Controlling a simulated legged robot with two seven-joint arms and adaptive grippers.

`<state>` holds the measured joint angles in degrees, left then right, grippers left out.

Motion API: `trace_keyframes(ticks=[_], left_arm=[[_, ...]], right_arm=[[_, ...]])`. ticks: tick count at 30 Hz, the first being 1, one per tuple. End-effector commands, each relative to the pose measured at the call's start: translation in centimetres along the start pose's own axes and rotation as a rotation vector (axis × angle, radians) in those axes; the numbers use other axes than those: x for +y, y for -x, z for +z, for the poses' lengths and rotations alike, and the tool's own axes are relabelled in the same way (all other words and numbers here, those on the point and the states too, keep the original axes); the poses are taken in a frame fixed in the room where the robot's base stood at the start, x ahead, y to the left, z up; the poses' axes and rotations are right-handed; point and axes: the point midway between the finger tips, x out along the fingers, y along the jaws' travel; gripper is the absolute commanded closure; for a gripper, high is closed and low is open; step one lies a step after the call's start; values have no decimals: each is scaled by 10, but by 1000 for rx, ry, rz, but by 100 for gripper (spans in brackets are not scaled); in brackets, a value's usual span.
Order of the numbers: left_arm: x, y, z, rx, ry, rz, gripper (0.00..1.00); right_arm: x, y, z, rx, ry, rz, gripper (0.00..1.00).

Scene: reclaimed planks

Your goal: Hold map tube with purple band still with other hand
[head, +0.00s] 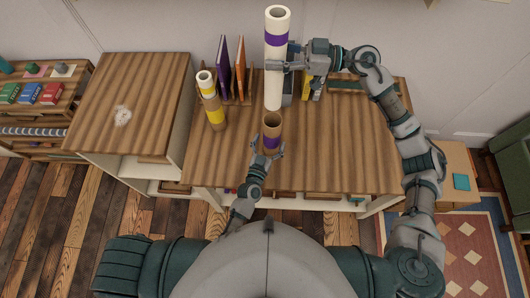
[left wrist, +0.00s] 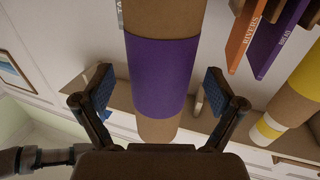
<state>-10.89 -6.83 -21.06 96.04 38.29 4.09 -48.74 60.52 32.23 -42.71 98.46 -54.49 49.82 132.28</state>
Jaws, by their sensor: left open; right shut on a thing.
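The brown map tube with a purple band (head: 271,132) stands upright near the table's front edge. It also fills the middle of the left wrist view (left wrist: 163,75). My left gripper (head: 266,151) is open at the tube's near side, its fingers spread to either side of the purple band in the left wrist view. I cannot tell any contact. My right gripper (head: 275,66) is shut on a white rolled map with a purple band (head: 274,90), held upright. Its lower end shows just above the tube's open top in the head view; the exact gap is unclear.
A yellow-banded tube (head: 215,115) with a white roll inside stands to the left. Purple and orange books (head: 239,68) stand behind, with more books (head: 307,87) right of the roll. The wooden table (head: 345,150) is clear at the right front.

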Motion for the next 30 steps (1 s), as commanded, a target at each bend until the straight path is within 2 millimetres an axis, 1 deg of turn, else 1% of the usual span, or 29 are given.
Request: trace_keyframes(ticks=[1, 3, 6, 9, 16, 17, 18, 20, 21, 23, 24, 30], left_arm=[[0, -8, 0, 1, 0, 0, 5], [0, -15, 0, 0, 1, 0, 5], [0, -22, 0, -1, 1, 0, 5], [0, -25, 0, -1, 0, 0, 5], [-1, -26, 0, -1, 0, 0, 5], [-1, -26, 0, -1, 0, 0, 10], [-1, -25, 0, -1, 0, 0, 20], [-1, -25, 1, -1, 0, 0, 35], [-1, -25, 1, -1, 0, 0, 45], [-1, -25, 1, -1, 0, 0, 60], [-1, -25, 1, -1, 0, 0, 70], [-1, -25, 1, -1, 0, 0, 71]], right_arm=[[0, 0, 0, 0, 0, 0, 85], [0, 0, 0, 0, 1, 0, 85], [0, 0, 0, 0, 1, 0, 85], [0, 0, 0, 0, 1, 0, 85], [0, -1, 0, 0, 1, 0, 85], [0, -1, 0, 0, 1, 0, 85], [0, -1, 0, 0, 1, 0, 85], [0, -1, 0, 0, 1, 0, 85], [0, -1, 0, 0, 1, 0, 85], [0, 0, 0, 0, 1, 0, 85], [0, 0, 0, 0, 1, 0, 85], [0, 0, 0, 0, 1, 0, 85]])
